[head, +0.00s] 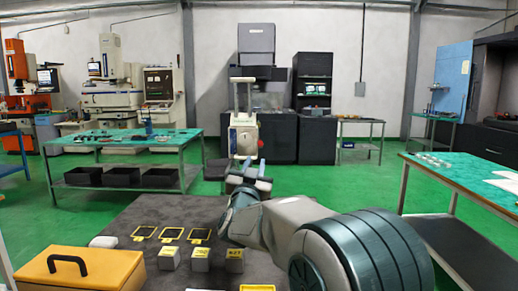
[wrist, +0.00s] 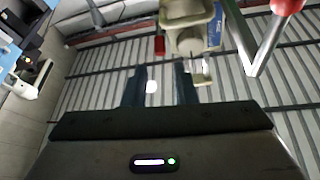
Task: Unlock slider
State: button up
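My gripper (head: 251,168) is near the middle of the head view, with its two blue fingers spread and nothing between them. In the wrist view the fingers (wrist: 160,85) also stand apart. Just beyond them in the head view is a beige unit (head: 244,134) with an upright frame-like handle. In the wrist view a beige part (wrist: 187,14) hangs above the fingertips, with a small pale bracket (wrist: 199,76) close to the right finger. I cannot tell which part is the slider, nor whether the gripper touches anything.
A dark-topped table in front holds a yellow box (head: 85,272), several pale blocks (head: 200,260) and yellow-framed pieces (head: 171,234). Green-topped benches stand at left (head: 120,138) and right (head: 470,178). In the wrist view a red-tipped bar (wrist: 262,45) is at upper right. Green floor lies open between.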

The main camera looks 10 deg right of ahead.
aim_at(260, 146)
jog(key=p+x, duration=0.1)
jog(key=x, duration=0.7)
grip_shut()
